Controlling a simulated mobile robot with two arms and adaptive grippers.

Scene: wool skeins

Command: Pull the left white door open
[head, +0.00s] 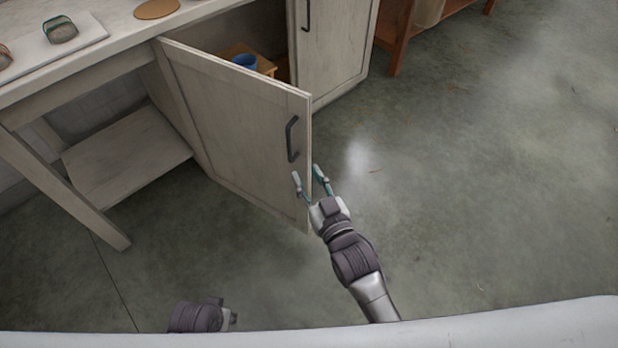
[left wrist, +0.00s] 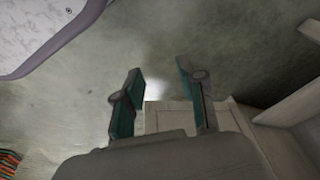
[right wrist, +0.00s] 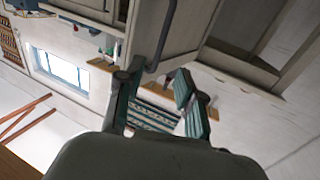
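The left white door (head: 236,125) stands wide open, swung out from the cabinet, with a dark bar handle (head: 291,139) near its free edge. My right gripper (head: 311,180) is open below the handle, one finger on each side of the door's free edge in the head view. In the right wrist view the door (right wrist: 172,28) and handle (right wrist: 161,45) show just beyond the parted fingers. I cannot tell whether they touch the door. My left gripper (left wrist: 160,95) is open and empty, low at the bottom of the head view.
The right door (head: 336,45) is shut. Inside the open cabinet a blue cup (head: 244,61) stands on a small wooden stand (head: 266,66). A countertop (head: 110,47) runs above, with a low shelf (head: 127,157) at left. The floor (head: 480,170) at right is clear.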

